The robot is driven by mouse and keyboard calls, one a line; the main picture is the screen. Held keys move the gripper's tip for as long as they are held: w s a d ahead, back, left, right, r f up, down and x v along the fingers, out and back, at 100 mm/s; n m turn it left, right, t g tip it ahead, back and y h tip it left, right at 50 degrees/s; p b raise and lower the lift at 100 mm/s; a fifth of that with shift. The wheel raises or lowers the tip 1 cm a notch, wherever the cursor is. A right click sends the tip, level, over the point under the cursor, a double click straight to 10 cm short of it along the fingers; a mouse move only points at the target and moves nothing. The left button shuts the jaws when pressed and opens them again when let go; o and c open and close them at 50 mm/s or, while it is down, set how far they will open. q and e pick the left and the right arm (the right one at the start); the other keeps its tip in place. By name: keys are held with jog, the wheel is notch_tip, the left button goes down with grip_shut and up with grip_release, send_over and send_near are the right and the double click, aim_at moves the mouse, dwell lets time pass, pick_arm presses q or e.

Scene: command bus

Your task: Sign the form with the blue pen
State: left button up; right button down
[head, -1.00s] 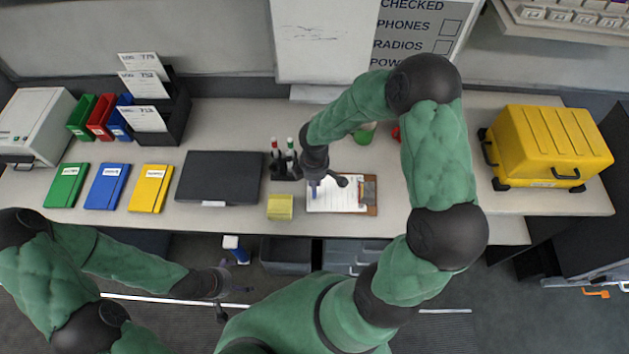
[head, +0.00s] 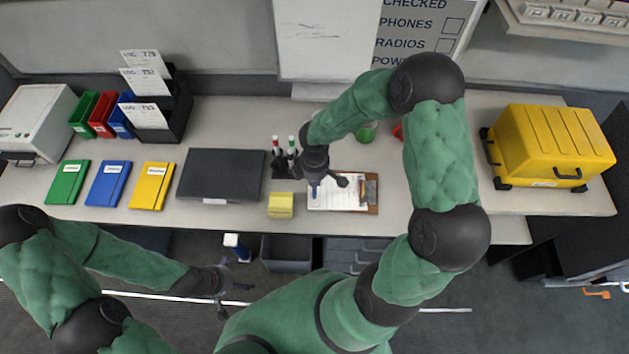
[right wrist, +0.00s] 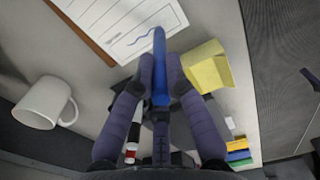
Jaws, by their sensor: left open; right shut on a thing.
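The blue pen (right wrist: 159,60) is between the closed fingers of my right gripper (right wrist: 160,78) in the right wrist view; its tip end is over the form's edge. The white form (right wrist: 125,18) shows printed lines and a short blue wavy stroke beside the pen. I cannot tell whether the tip touches the paper. In the head view the form (head: 345,192) lies on a brown clipboard (head: 373,203), partly hidden by my right gripper (head: 326,187). My left gripper (head: 234,297) is open and empty, in front of the desk's edge.
A yellow sticky-note block (head: 280,206) and a black pen holder (head: 283,169) with markers stand left of the clipboard. A closed black laptop-like case (head: 220,175) lies further left. A white mug (right wrist: 45,103) and a yellow case (head: 548,148) are also near.

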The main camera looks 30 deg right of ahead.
jog(key=shift+r+p, duration=1.9)
jog(key=shift+r, duration=0.6)
